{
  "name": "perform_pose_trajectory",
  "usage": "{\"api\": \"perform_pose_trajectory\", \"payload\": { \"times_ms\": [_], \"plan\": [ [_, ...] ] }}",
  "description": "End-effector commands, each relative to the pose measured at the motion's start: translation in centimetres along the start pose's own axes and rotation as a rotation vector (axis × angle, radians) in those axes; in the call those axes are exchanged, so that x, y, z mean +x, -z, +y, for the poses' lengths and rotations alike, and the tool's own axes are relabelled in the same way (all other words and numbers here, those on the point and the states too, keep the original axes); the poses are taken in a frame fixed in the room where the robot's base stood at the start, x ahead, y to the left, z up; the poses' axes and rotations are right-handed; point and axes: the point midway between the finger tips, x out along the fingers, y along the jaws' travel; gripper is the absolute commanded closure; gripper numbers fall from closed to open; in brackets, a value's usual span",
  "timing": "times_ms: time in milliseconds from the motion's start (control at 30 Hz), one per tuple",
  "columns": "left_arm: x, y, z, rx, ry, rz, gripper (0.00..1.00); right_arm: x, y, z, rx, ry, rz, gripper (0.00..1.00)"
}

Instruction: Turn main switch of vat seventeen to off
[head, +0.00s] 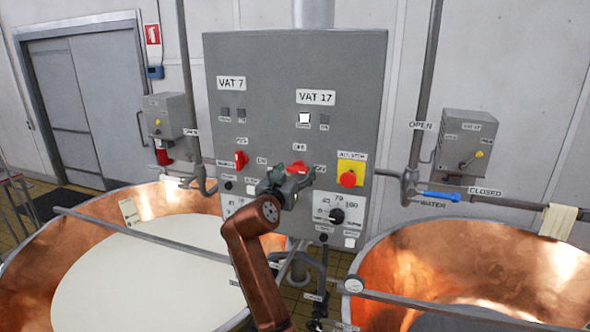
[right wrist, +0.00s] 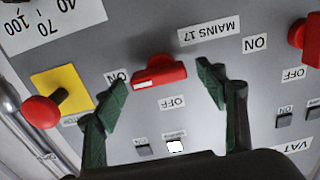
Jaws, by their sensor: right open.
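The red main switch of vat seventeen (head: 296,168) is a rotary knob on the grey control panel (head: 350,70). In the right wrist view, which is upside down, the red knob (right wrist: 158,72) lies beside a "MAINS 17" label (right wrist: 209,35). Its white mark is at the end towards the ON label; an OFF label (right wrist: 172,103) is to one side. My right gripper (head: 285,180) is in front of the knob, open; in the right wrist view the gripper (right wrist: 163,80) has a dark green finger on either side of it, apart from it. My left gripper is not in view.
A second red switch (head: 240,160) sits left on the panel. A red stop button on a yellow plate (head: 352,168) is close on the right, with a black dial (head: 336,215) below. Copper vats (head: 480,255) stand in front on both sides. A white lamp (head: 304,118) glows.

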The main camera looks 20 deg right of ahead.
Motion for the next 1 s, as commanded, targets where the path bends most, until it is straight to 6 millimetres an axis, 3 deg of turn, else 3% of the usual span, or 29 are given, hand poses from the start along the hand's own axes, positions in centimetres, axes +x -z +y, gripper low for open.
{"api": "perform_pose_trajectory", "payload": {
  "times_ms": [267,867,1000],
  "plan": [
    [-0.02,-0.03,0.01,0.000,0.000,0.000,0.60,0.17,-0.05,0.00,0.001,0.001,0.000,0.35],
    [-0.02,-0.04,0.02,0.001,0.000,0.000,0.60,0.12,-0.04,-0.08,0.001,0.002,0.000,0.76],
    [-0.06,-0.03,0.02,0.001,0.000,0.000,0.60,0.12,-0.03,-0.09,-0.003,0.002,0.000,0.77]
  ]
}}
